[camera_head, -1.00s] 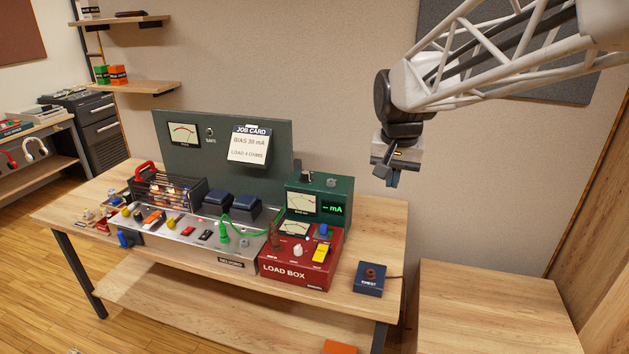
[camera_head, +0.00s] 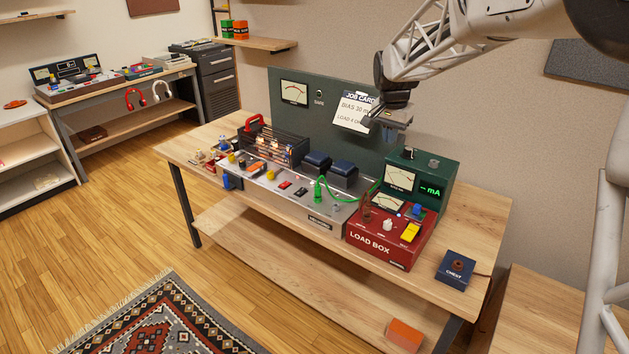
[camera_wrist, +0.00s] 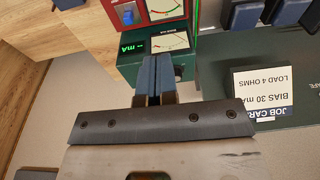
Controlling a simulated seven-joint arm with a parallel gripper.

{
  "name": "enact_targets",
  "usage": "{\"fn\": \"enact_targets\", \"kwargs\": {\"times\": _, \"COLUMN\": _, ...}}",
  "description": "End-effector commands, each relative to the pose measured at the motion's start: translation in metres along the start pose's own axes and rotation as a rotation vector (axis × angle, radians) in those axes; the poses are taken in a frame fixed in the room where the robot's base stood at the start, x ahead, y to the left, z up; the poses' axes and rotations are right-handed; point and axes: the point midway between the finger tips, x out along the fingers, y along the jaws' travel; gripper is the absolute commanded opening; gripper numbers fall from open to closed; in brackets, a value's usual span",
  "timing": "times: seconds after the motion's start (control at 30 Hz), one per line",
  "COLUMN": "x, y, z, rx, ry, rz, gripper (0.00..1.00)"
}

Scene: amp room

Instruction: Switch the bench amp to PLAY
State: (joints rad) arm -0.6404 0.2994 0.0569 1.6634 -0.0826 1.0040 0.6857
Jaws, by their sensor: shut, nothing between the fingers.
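The bench amp (camera_head: 330,210) is a long silver chassis on the wooden bench, with small coloured switches and knobs along its top and glowing tubes under a dark cage (camera_head: 275,146) at its left. Its switch labels are too small to read. A green plug (camera_head: 319,190) with a green cable stands at its right part. My gripper (camera_head: 372,122) is above and behind the amp, in front of the job card (camera_head: 350,115). In the wrist view my gripper (camera_wrist: 155,62) shows its two blue fingers together, empty, over the green meter box (camera_wrist: 130,66).
The red load box (camera_head: 375,247) with a yellow switch sits right of the amp, below the green meter box (camera_head: 440,180) reading "-- mA". A blue CHEST box (camera_head: 457,268) lies at the bench's right end. A green backboard (camera_head: 300,120) stands behind.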

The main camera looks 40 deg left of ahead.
Motion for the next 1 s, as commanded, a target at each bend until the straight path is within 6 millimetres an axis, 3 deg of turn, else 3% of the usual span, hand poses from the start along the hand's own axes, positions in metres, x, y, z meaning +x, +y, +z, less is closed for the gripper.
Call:
{"fn": "enact_targets", "kwargs": {"times": 0.03, "x": 0.009, "y": -0.018, "z": -0.001, "rx": -0.003, "ry": -0.003, "rz": 0.002, "gripper": 0.00}}
{"fn": "enact_targets", "kwargs": {"times": 0.4, "x": 0.062, "y": -0.141, "z": 0.004, "rx": -0.006, "ry": -0.010, "rz": 0.007, "gripper": 0.00}}
{"fn": "enact_targets", "kwargs": {"times": 0.7, "x": 0.110, "y": -0.238, "z": 0.025, "rx": -0.008, "ry": -0.015, "rz": 0.012, "gripper": 0.00}}
{"fn": "enact_targets", "kwargs": {"times": 0.83, "x": 0.126, "y": -0.269, "z": 0.035, "rx": -0.008, "ry": -0.015, "rz": 0.014, "gripper": 0.00}}
{"fn": "enact_targets", "kwargs": {"times": 1.0, "x": 0.137, "y": -0.289, "z": 0.042, "rx": -0.007, "ry": -0.015, "rz": 0.014, "gripper": 0.00}}
